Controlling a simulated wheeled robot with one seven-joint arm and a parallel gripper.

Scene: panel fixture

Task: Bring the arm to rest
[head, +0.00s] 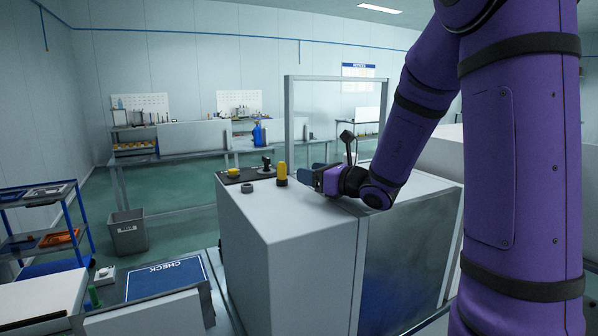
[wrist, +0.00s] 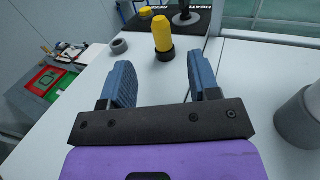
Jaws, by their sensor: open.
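My purple arm reaches in from the right in the head view. My gripper (head: 308,177) is over the top of a white cabinet (head: 275,215). In the wrist view my gripper (wrist: 160,85) has two blue fingers spread apart with nothing between them. A yellow cylinder with a black base (wrist: 162,38) stands beyond the fingertips, apart from them. It also shows in the head view (head: 282,172), to the left of the gripper.
A grey ring (wrist: 119,46) lies on the cabinet top near a black panel (wrist: 190,18) with a yellow knob (wrist: 146,12) and a dark stick. A grey cylinder (wrist: 300,117) stands right of the gripper. A blue CHECK board (head: 166,279) lies lower left.

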